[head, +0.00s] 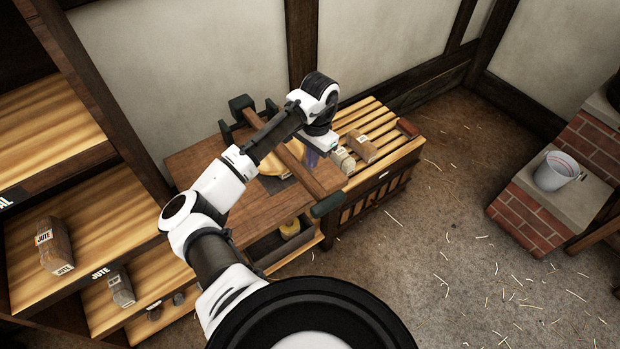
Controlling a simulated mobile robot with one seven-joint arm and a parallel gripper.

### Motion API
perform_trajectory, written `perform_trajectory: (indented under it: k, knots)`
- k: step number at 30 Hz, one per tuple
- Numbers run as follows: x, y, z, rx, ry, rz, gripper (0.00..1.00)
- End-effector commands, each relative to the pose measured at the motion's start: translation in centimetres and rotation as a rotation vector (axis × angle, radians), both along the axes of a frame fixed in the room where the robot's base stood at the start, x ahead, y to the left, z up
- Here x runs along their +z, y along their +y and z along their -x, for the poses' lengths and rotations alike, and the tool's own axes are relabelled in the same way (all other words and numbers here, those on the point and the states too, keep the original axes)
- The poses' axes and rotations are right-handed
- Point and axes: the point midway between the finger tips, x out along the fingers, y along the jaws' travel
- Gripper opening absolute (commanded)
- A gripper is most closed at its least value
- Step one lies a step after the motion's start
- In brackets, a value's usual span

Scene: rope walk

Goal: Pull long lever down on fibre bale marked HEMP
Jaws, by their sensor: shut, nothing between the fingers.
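A long wooden lever (292,160) with dark ends lies slantwise over a brown wooden bench (205,160). A dark green grip (327,204) is at its near end. My gripper (312,158) points down from the wrist, just right of the lever, and is shut and empty. Its fingertips are partly hidden, so I cannot tell whether it touches the lever. A pale round thing (280,160) lies beside the lever, partly covered by my arm. I cannot read the word HEMP anywhere; the small labels by the bench are too small.
A slatted crate top (385,118) right of the bench holds a brown block (360,148) and a small pale bale (342,160). Shelves on the left hold bales marked JUTE (55,247). A brick ledge with a white bucket (556,171) stands right. The straw-strewn floor between is clear.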

Motion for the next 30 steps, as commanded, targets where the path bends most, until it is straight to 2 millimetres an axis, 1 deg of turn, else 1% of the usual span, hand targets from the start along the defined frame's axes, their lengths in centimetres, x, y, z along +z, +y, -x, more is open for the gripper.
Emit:
perform_trajectory:
  k: [8,14,17,25,30]
  knots:
    - [-0.1,-0.1,0.0,0.000,-0.002,0.002,0.00]
    - [-1.0,0.0,0.0,0.000,-0.004,0.002,0.00]
    - [-2.0,0.0,0.1,0.000,-0.004,0.002,0.00]
    - [-5.5,0.3,0.3,0.000,-0.004,0.001,0.00]
    - [-6.9,0.4,0.4,0.001,-0.004,0.002,0.00]
